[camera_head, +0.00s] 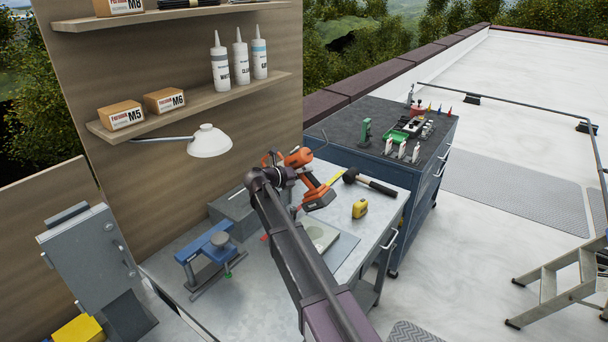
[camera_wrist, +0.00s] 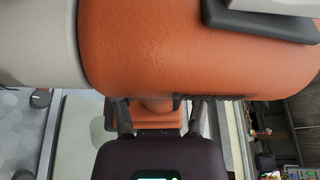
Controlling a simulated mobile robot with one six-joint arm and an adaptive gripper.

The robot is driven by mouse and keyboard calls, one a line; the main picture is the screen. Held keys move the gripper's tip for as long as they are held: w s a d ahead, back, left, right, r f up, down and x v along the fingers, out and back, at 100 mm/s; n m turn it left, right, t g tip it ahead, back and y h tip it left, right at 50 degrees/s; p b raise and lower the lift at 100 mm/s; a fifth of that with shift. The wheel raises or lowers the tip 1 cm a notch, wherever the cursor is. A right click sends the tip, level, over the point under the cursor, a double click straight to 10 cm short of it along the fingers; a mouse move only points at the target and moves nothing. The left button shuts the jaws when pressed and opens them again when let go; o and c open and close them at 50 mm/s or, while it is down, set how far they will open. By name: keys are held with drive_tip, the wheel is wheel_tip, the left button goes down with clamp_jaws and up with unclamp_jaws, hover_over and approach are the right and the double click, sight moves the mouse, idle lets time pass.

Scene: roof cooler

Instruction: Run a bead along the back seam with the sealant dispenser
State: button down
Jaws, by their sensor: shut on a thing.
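The sealant dispenser (camera_head: 299,157) appears to be the orange power tool with a dark base (camera_head: 318,199), held above the workbench in the head view. In the wrist view its orange barrel (camera_wrist: 200,60) fills the upper part, with a pale grey cylinder (camera_wrist: 40,45) at its left end. My gripper (camera_wrist: 160,116) is shut on the dispenser's orange grip, one finger on each side. In the head view, my arm partly covers the tool and the fingertips are hard to make out. The nozzle tip is not clear. I cannot pick out the back seam in either view.
On the workbench (camera_head: 385,205) are a black mallet (camera_head: 372,183), a yellow tape measure (camera_head: 360,209), a pale square plate (camera_head: 322,237) and a blue vise-like fixture (camera_head: 208,250). A lamp (camera_head: 209,141) overhangs it. A tool cabinet (camera_head: 365,158) stands behind right; a stepladder (camera_head: 548,283) stands right.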

drive_tip(key=shift+w+d, duration=0.6)
drive_tip(key=shift+w, duration=0.2)
idle(2.0)
drive_tip(key=shift+r, duration=0.2)
